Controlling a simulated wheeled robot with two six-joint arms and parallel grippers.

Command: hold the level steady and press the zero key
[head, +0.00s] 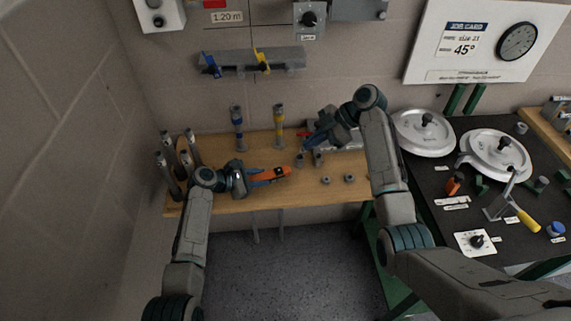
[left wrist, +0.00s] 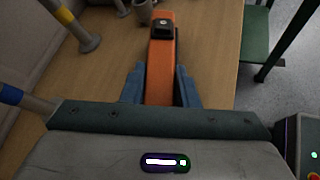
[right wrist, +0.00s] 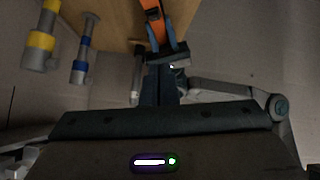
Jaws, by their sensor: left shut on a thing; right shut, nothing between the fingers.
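The orange level (head: 284,172) lies low over the wooden bench; I cannot tell whether it touches the top. My left gripper (head: 262,176) is shut on the level's near part, and its fingers flank the level in the left wrist view (left wrist: 160,88). A dark square key (left wrist: 162,27) with a small pale mark shows on the level's far end. My right gripper (head: 308,144) is shut and empty, up and to the right of the level and apart from it. In the right wrist view, the level (right wrist: 154,20) shows beyond the closed fingers.
A blue-banded post (head: 237,130) and a yellow-banded post (head: 279,125) stand at the bench's back. Grey posts (head: 168,165) crowd its left end. Small grey nuts (head: 326,180) lie right of the level. The bench front (head: 320,196) is fairly clear.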

